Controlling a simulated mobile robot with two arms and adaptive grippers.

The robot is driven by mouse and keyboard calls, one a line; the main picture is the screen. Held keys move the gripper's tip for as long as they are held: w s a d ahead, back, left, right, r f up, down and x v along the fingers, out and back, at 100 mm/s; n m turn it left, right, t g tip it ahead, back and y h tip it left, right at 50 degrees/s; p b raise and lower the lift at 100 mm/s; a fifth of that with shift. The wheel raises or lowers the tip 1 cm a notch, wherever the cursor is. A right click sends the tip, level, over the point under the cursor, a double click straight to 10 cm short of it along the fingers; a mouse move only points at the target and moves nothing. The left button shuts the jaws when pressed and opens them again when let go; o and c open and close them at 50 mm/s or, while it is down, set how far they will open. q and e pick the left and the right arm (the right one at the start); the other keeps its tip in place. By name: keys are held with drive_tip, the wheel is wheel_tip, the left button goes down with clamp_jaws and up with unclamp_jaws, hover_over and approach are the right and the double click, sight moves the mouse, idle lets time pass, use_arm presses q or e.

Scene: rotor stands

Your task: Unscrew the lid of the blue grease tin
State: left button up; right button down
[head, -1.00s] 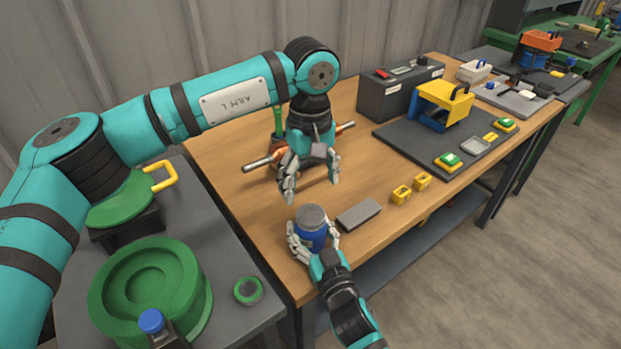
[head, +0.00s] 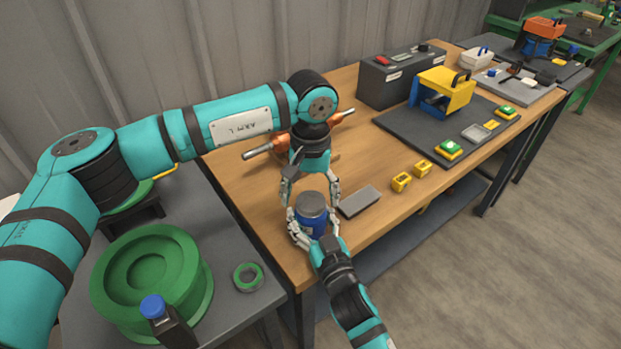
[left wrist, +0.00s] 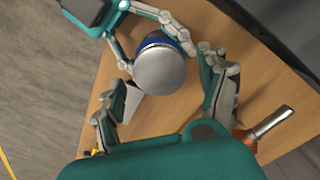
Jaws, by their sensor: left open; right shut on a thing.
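The blue grease tin (head: 311,222) stands upright near the front edge of the wooden bench, with its grey lid (head: 312,203) on top. My right gripper (head: 309,236) is shut around the tin's blue body from the front. My left gripper (head: 311,196) is open, pointing down, just behind and above the lid, its fingers spread to either side. In the left wrist view the round lid (left wrist: 160,70) shows between and beyond the open left fingers (left wrist: 165,103), and a little of the blue body shows at its rim.
A grey block (head: 360,201) lies right of the tin. A rotor shaft (head: 262,151) lies behind my left gripper. A dark mat with a yellow-and-blue stand (head: 443,91) is at the back right.

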use_arm(q)
drive_tip(key=shift+f, duration=0.45)
drive_tip(key=shift+c, duration=0.2)
